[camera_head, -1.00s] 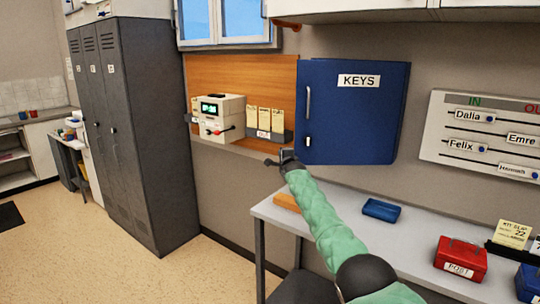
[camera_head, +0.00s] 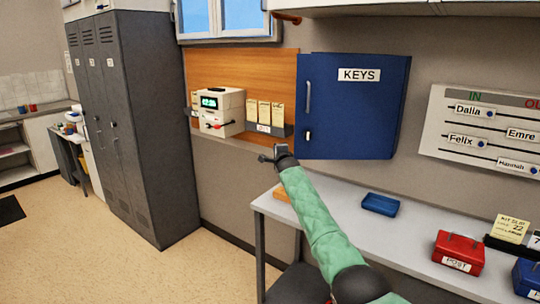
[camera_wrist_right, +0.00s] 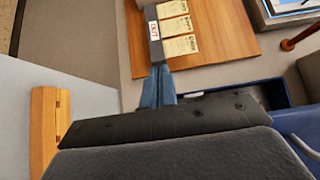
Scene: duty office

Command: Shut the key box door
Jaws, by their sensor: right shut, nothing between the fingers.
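The blue key box door (camera_head: 350,105) with its KEYS label and a grey handle (camera_head: 308,97) near its left edge faces me on the wall. In the right wrist view a dark gap shows beside the blue frame (camera_wrist_right: 276,93), and the door (camera_wrist_right: 300,128) looks ajar. My right gripper (camera_head: 268,155) is just left of and below the door's lower left corner. Its fingers (camera_wrist_right: 158,88) are shut and empty; I see no clear contact with the door. The box's inside is mostly hidden. My left gripper is not in view.
A wooden board (camera_head: 240,75) with a cream device (camera_head: 217,110) and a card rack (camera_head: 266,128) is left of the box. Below is a desk (camera_head: 340,225) with a blue tray (camera_head: 380,204) and a red POST box (camera_head: 458,252). A name board (camera_head: 490,130) hangs right.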

